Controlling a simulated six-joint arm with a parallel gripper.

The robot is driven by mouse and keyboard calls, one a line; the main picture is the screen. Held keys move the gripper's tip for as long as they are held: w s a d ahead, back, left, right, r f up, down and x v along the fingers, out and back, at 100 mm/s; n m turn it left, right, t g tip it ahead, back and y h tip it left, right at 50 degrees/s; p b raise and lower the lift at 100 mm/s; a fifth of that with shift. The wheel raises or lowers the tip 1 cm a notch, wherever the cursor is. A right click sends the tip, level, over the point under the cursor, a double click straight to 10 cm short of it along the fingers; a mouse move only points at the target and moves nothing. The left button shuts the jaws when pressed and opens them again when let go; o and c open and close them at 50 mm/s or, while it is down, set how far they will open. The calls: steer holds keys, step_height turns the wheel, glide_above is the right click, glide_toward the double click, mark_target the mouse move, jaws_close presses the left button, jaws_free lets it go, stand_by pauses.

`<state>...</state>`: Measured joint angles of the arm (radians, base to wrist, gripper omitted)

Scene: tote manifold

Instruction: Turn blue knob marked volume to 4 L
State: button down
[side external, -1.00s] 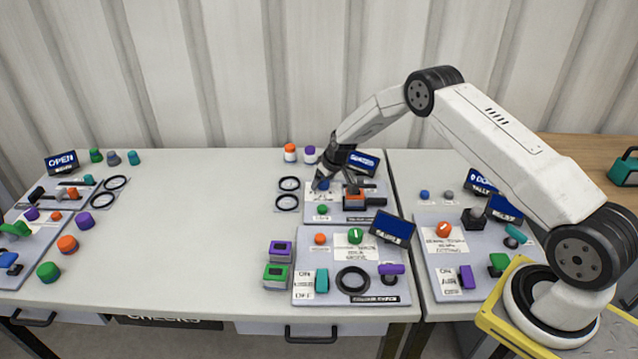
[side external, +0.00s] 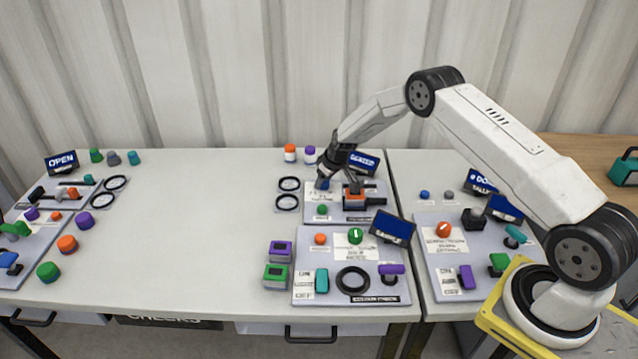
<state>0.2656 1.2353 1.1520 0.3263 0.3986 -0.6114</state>
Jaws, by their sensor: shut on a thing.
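My gripper (side external: 324,182) reaches down over the upper middle panel (side external: 334,212) and is shut on the blue knob (side external: 323,185) there. The fingers hide much of the knob, and its pointer cannot be read. A white label with small print lies around and below the knob; its marks are too small to read. A dark display (side external: 363,162) stands behind the panel, partly behind my gripper.
An orange valve-like part (side external: 354,200) and a green button (side external: 322,210) sit close to my gripper. A lower panel (side external: 350,290) with knobs lies in front. The table's middle left is clear.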

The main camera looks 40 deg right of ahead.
mark_target(335, 186)
steer(key=shift+n, duration=0.4)
steer(key=n+y, duration=0.1)
steer(key=n, duration=0.3)
steer(key=shift+d+g+y, duration=0.15)
steer(key=shift+g+y, duration=0.15)
steer(key=shift+y, duration=0.1)
steer(key=shift+n+g+y, duration=0.6)
steer(key=shift+n, duration=1.5)
steer(key=shift+c, duration=0.7)
jaws_free()
steer(key=shift+r, duration=0.1)
steer(key=v, duration=0.7)
steer(key=shift+r, duration=0.25)
